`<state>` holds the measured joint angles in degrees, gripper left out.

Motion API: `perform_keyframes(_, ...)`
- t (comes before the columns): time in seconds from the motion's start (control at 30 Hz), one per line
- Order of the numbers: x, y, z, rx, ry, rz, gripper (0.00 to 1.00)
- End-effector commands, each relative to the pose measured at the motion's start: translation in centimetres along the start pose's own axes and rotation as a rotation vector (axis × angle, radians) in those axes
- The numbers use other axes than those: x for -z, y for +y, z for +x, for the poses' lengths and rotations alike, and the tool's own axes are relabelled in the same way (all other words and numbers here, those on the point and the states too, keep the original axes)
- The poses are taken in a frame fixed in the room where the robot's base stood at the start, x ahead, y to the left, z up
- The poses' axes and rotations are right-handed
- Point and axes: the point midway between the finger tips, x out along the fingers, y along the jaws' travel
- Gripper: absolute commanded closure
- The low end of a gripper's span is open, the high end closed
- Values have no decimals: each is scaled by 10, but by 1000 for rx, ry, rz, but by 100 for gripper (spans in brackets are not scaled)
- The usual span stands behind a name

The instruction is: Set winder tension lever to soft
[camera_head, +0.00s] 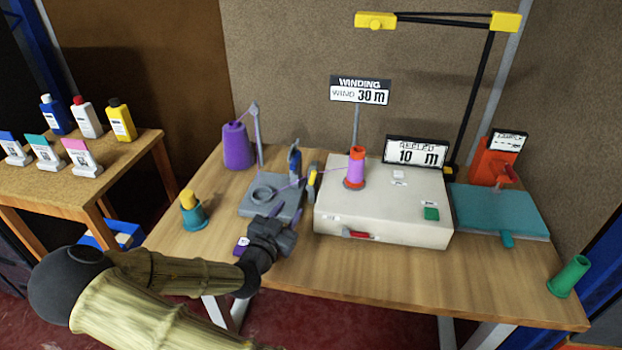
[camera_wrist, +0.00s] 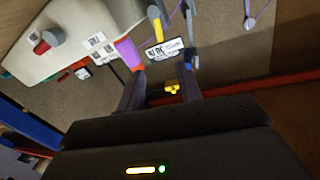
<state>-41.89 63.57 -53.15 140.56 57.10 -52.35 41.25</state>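The winder is a cream box (camera_head: 335,195) on the wooden table. A red lever (camera_head: 360,236) sits low on its front face, between small white labels too small to read. In the wrist view a red-ended lever on a grey round pivot (camera_wrist: 50,38) shows at the upper left, on the cream box. My gripper (camera_head: 283,232) is left of the box's front face, apart from the lever, above the table's front part. In the wrist view its two fingers (camera_wrist: 164,85) stand apart with nothing between them. The lever lies outside the finger gap.
A purple and orange spool (camera_head: 356,167) stands on the box. A grey thread stand (camera_head: 285,212) and a blue upright lever (camera_head: 295,162) are just behind my gripper. A small purple item (camera_head: 242,246) lies beside it. The table front right of the lever is clear.

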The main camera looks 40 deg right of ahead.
Motion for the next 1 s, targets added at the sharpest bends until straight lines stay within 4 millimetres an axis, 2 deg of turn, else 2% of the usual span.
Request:
perform_keyframes(0.7, 1, 1, 126, -2, 2, -1, 64)
perform_keyframes(0.83, 0, 1, 144, -2, 0, -1, 64)
perform_keyframes(1.0, 0, 1, 154, 0, -1, -1, 64)
